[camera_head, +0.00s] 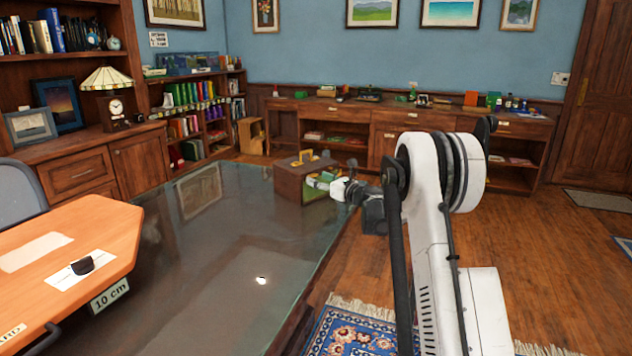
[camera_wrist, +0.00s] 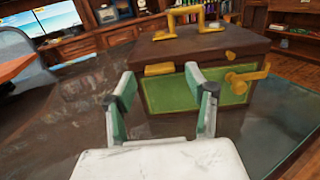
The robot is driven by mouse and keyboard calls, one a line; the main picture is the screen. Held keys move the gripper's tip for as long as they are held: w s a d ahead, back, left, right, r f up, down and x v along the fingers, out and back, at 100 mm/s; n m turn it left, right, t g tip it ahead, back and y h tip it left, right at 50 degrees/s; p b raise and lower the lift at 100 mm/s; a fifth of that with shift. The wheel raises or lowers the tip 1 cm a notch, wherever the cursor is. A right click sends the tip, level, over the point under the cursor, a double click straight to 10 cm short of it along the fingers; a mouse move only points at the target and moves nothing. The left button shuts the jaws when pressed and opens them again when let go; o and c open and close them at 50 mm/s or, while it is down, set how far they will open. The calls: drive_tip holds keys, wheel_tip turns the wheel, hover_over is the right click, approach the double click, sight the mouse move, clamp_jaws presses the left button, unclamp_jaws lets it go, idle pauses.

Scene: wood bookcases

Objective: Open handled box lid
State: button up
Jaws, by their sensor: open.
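The handled box (camera_head: 291,179) stands at the far end of the glass-topped table, with its lid down. In the wrist view the box (camera_wrist: 283,69) is brown wood with a green front panel (camera_wrist: 172,95). A yellow handle (camera_wrist: 185,20) stands on its dark lid (camera_wrist: 200,42). A yellow tab (camera_wrist: 159,69) and a yellow lever-like piece (camera_wrist: 247,79) show on the front. My gripper (camera_wrist: 163,80) is open in front of the green panel, its fingertips just below the lid edge. I cannot tell whether they touch the box. My gripper also shows in the head view (camera_head: 318,181).
The glass tabletop (camera_head: 225,250) is mostly clear. An orange board (camera_head: 70,240) with a "10 cm" label lies at the left, and a grey chair (camera_head: 25,188) stands beyond it. Bookcases (camera_head: 188,115) and a long low cabinet (camera_head: 388,130) line the walls.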

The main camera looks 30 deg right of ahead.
drive_tip(key=shift+x, duration=0.9)
clamp_jaws()
